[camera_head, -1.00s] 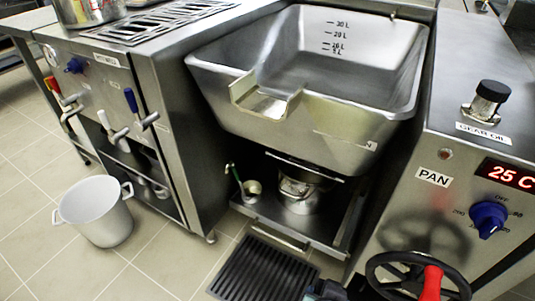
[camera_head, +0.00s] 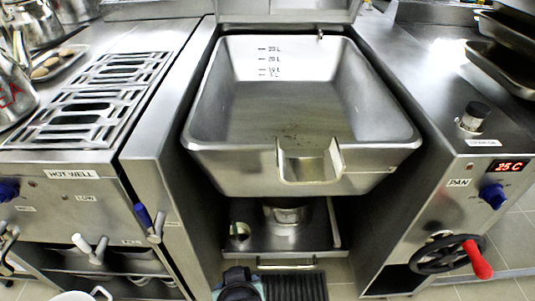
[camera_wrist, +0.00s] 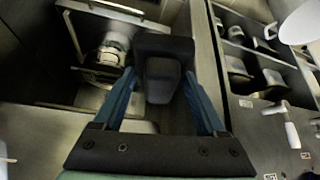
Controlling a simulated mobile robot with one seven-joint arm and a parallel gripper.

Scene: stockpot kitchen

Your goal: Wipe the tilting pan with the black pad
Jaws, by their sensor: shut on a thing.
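The tilting pan (camera_head: 300,105) is a large steel basin in the middle of the head view, with litre marks on its back wall and a pouring lip (camera_head: 308,168) at the front. Dark specks show on its floor near the lip. My gripper (camera_head: 238,288) is at the bottom edge of the head view, in front of and below the pan, apart from it. In the wrist view its blue fingers are shut on the black pad (camera_wrist: 163,78), a dark block. The pan's inside does not show in the wrist view.
A shelf below the pan holds a small steel pot (camera_head: 286,212). A black floor grate (camera_head: 295,287) lies in front. The hot well unit (camera_head: 75,195) with levers stands left. The right console has a red-handled wheel (camera_head: 448,256) and a display reading 25 C.

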